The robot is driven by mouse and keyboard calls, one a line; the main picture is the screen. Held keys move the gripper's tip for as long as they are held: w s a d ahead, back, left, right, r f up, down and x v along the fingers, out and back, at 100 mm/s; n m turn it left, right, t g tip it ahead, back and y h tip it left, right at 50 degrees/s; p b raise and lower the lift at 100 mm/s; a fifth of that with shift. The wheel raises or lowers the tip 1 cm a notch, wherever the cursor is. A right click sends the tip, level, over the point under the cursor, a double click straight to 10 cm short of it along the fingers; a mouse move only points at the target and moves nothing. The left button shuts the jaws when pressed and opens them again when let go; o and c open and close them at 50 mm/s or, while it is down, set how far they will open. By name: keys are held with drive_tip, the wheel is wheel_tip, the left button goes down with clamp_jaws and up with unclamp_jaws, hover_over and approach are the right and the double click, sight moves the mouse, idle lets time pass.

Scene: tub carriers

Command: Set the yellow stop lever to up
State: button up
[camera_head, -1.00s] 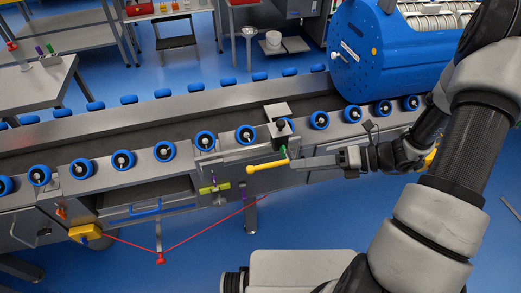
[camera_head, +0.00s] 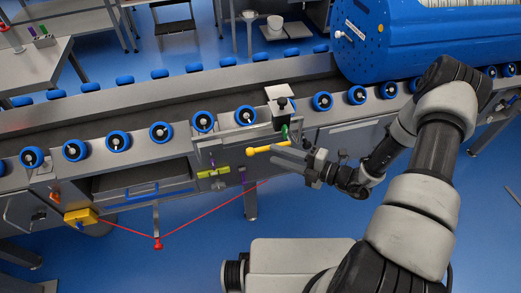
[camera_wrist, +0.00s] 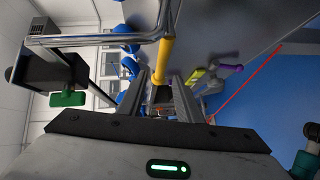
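The yellow stop lever (camera_head: 268,149) is on the front side of the conveyor. It lies close to level, with its round knob to the left and its other end slightly higher at the right. My gripper (camera_head: 276,158) is just below and in front of it. In the wrist view the yellow lever (camera_wrist: 166,50) runs down toward the space between my two fingers (camera_wrist: 160,88). The fingers stand apart; whether either one touches the lever I cannot tell.
A black block with a green handle (camera_wrist: 68,99) sits close to the lever. A yellow-green handle (camera_head: 213,172) is below left. A red cord (camera_head: 205,229) runs from a yellow box (camera_head: 80,216). A big blue drum (camera_head: 385,40) stands behind. Blue rollers line the conveyor.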

sight(261, 149)
drive_tip(key=x, duration=0.7)
drive_tip(key=shift+b, duration=0.3)
clamp_jaws()
